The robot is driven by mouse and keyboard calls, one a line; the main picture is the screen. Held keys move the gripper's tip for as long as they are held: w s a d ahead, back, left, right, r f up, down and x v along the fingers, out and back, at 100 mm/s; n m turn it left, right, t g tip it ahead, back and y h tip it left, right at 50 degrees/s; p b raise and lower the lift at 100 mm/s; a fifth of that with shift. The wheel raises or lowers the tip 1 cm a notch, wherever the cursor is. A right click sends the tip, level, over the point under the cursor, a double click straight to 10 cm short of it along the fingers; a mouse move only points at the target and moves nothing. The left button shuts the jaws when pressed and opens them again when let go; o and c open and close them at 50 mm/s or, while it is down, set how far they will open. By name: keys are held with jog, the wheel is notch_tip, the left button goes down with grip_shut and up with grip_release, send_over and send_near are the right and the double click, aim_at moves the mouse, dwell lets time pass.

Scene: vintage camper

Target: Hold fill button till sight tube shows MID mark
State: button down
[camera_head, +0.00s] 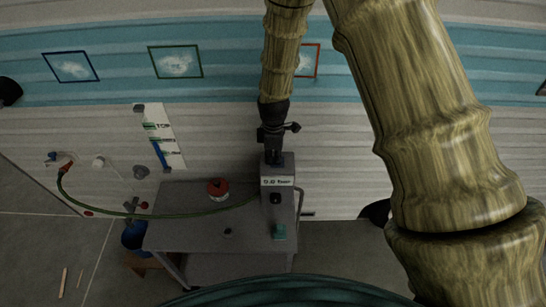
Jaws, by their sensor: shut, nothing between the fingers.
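The sight tube (159,155) is on a white panel with several marks on the camper's side wall, left of the cart. Blue shows in the tube's lower part, with its upper end close to the middle mark; the lettering is too small to read surely. A grey pump box (277,182) with a white label stands upright at the cart's back right. My gripper (274,160) is shut and empty, pointing down at the top of this box. I cannot tell whether the fingertips touch it. The fill button is not visible, possibly hidden under the fingers.
A green hose (130,213) runs from the box across the grey cart (180,235) to a wall fitting (66,168). A red-topped can (218,188) and a small teal block (279,231) stand on the cart. A blue container (134,236) is at its left.

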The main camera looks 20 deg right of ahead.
aim_at(273, 162)
notch_tip(273, 162, up, 4)
jog(key=p, duration=0.2)
jog(key=shift+s+p, duration=0.1)
jog(key=shift+p, duration=0.25)
jog(key=shift+r+b, duration=0.65)
jog(key=shift+r, duration=0.3)
notch_tip(273, 162, up, 8)
jog(key=b, duration=0.2)
dwell(0.4)
